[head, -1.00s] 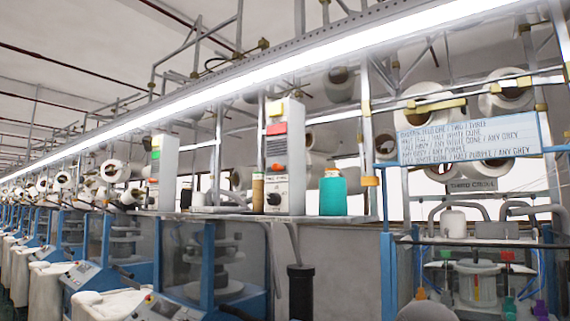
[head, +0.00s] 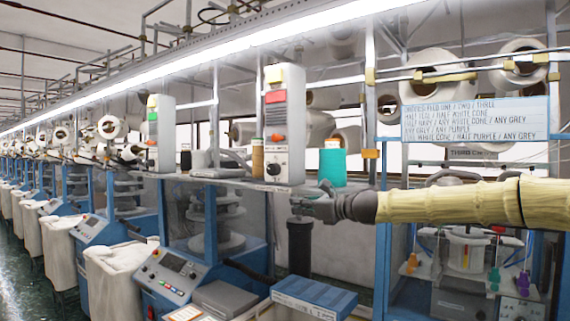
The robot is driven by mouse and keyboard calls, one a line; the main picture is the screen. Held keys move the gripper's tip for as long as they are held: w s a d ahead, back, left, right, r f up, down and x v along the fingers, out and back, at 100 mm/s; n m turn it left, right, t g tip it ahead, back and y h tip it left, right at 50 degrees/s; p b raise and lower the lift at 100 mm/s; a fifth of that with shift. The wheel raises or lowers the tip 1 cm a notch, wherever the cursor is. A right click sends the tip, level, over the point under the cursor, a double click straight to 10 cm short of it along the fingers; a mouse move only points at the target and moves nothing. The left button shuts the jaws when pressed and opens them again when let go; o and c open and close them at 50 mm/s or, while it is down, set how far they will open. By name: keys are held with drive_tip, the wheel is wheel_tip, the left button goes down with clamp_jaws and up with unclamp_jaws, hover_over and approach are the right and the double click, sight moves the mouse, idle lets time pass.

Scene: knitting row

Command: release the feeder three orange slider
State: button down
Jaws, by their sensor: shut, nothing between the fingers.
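My gripper (head: 302,205), dark grey, reaches in from the right on a cream-sleeved arm and points left. It is shut and empty, in front of and just below the shelf edge. An orange piece (head: 413,262) hangs low at the left of the knitting head behind the right-hand frame. A small orange-red part (head: 279,138) also shows on the right white control box (head: 291,125), and another orange part (head: 151,142) on the left control box (head: 163,132). No feeder number is readable, so I cannot tell which is the feeder three slider. My gripper touches none of them.
A teal cone (head: 333,166) stands on the shelf right of the control box. A text sign (head: 474,119) hangs above the knitting head. Green (head: 494,277), red (head: 498,229) and purple (head: 523,283) pieces sit around it. A blue box (head: 313,296) lies below my gripper.

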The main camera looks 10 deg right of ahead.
drive_tip(key=s+d+r+m+t+y, duration=0.1)
drive_tip(key=d+r, duration=0.2)
drive_tip(key=r, duration=0.5)
drive_tip(key=s+d+r+m+t+p, duration=0.1)
drive_tip(key=d+r, duration=0.2)
drive_tip(key=r, duration=0.5)
drive_tip(key=shift+y, duration=0.4)
drive_tip(key=shift+r, duration=0.1)
